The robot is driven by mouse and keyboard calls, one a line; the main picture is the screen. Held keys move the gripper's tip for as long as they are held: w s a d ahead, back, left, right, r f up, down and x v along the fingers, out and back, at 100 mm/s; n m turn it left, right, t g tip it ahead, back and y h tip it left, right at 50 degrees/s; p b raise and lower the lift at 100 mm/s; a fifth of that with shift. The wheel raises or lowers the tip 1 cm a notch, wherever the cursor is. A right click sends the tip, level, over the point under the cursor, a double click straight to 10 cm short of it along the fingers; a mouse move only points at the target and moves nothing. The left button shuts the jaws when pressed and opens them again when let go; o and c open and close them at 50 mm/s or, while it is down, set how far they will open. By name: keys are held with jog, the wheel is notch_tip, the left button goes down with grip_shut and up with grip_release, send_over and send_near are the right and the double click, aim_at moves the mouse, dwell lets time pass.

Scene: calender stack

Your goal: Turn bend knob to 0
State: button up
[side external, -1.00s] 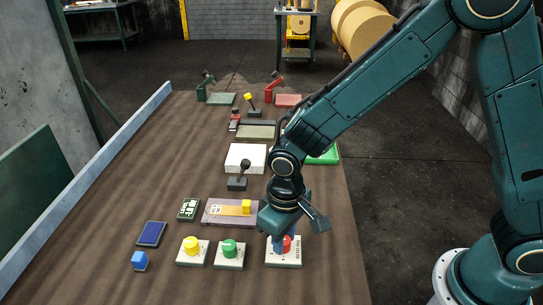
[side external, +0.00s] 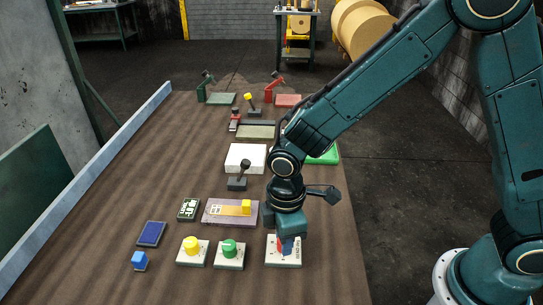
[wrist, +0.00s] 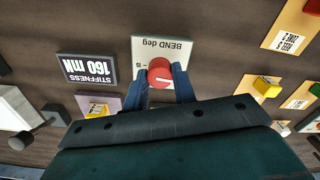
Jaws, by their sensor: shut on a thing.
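The red bend knob (wrist: 159,72) stands on a white plate (wrist: 150,48) marked "BEND deg", upside down in the wrist view. The knob has a white pointer line, lying near level in that view. My gripper (wrist: 162,84) is shut on the knob, with one blue finger on each side. In the side view my gripper (side external: 286,244) is low over the front right of the table, and its fingers hide part of the red knob (side external: 279,243). The white plate (side external: 283,262) shows below it. Most of the scale around the knob is hidden or too small to read.
A green knob (side external: 229,246) and a yellow knob (side external: 191,244) stand on plates to the left. A purple slider panel (side external: 222,211) is just behind. A display (wrist: 87,68) reads "STIFFNESS 160 mN". A black-handled lever (side external: 244,167) stands farther back.

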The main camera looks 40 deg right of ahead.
jog(key=shift+n, duration=0.7)
jog(key=shift+r, duration=0.1)
jog(key=o, duration=1)
notch_tip(320, 180, up, 14)
jog(key=shift+f, duration=0.1)
jog(key=shift+d, duration=0.1)
dwell(0.3)
